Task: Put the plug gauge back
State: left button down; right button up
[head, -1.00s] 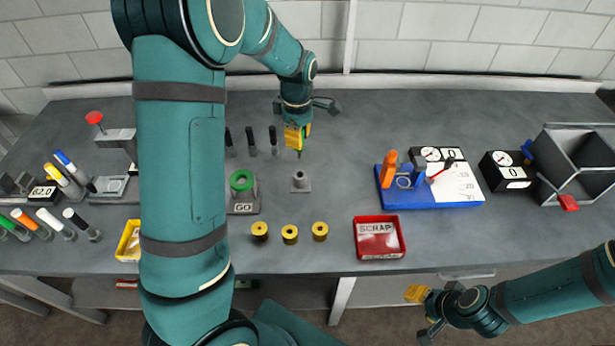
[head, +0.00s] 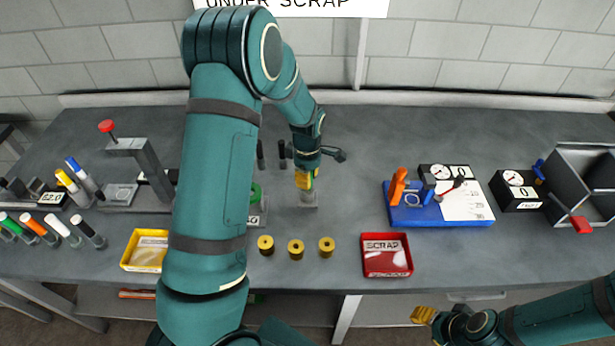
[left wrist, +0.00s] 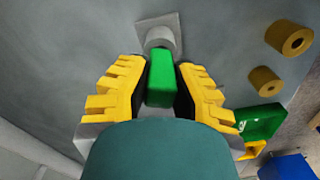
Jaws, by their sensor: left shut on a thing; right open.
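My left gripper (head: 305,180) is shut on the plug gauge, whose green handle (left wrist: 160,82) shows between the yellow fingers in the left wrist view. The gripper points down right over the small grey stand (head: 309,201). The stand's round post also shows just past the handle in the left wrist view (left wrist: 160,38). The gauge's lower end is hidden, so I cannot tell whether it is inside the post. My right gripper (head: 424,315) is open and empty, low in front of the table.
Several brass rings (head: 296,249) lie in front of the stand. The green ring and GO block (head: 257,211) are left, partly behind my arm. A red scrap tray (head: 387,256) and a blue fixture (head: 412,215) are right. A yellow tray (head: 145,250) is front left.

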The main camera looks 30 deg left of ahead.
pick_arm(q)
jog(key=shift+f, duration=0.35)
jog(key=c, duration=1)
grip_release()
jog(key=shift+r, duration=0.65)
notch_tip(320, 180, up, 12)
jog(key=shift+f+p, duration=0.25)
jog(key=shift+p, duration=0.1)
jog(key=shift+s+f, duration=0.1)
